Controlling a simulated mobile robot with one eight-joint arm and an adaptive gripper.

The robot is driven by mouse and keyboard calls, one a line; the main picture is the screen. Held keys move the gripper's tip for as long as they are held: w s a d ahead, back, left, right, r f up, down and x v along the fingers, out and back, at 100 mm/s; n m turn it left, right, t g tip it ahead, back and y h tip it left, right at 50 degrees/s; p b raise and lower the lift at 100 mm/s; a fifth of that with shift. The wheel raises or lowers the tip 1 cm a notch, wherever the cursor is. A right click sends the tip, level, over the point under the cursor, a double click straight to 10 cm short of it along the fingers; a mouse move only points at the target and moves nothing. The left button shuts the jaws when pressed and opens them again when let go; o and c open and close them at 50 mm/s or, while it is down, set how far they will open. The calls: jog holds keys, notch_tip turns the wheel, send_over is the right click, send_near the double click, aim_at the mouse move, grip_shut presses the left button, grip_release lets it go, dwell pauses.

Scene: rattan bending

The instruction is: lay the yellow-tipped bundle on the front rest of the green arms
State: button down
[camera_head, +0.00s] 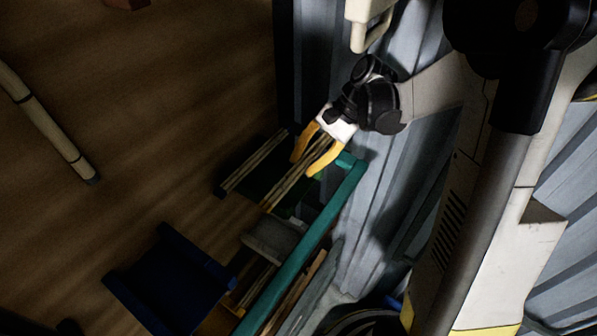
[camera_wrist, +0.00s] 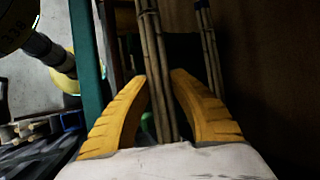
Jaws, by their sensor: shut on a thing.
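My gripper (camera_head: 303,167) is shut on a bundle of thin canes (camera_head: 286,184), with a yellow finger on each side of it. The bundle slants down and left in the head view, and its lower end looks yellowish. In the wrist view my gripper (camera_wrist: 159,78) has the bundle (camera_wrist: 157,50) between its fingers, running away from me. The green arm (camera_head: 300,248) runs diagonally just right of the bundle and shows at the left in the wrist view (camera_wrist: 86,60). I cannot tell whether the bundle touches a rest; the front rest is not clearly visible.
Another cane bundle (camera_head: 254,161) lies left of my gripper, over a dark support, and stands close right in the wrist view (camera_wrist: 208,50). A grey block (camera_head: 272,238) and a dark blue trestle (camera_head: 172,285) are lower down. The brown floor at left is mostly clear.

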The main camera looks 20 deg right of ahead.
jog(key=shift+w+a+f, duration=0.35)
jog(key=shift+a+f, duration=0.15)
notch_tip(320, 180, down, 4)
jog(key=shift+r+p, duration=0.1)
jog(key=shift+p, duration=0.25)
jog(key=shift+s, duration=0.1)
jog(key=c, duration=1.2)
grip_release()
jog(key=shift+c, duration=0.2)
jog(key=shift+r, duration=0.1)
jog(key=b+v, duration=0.1)
jog(key=v, duration=1.1)
jog(key=shift+b, duration=0.3)
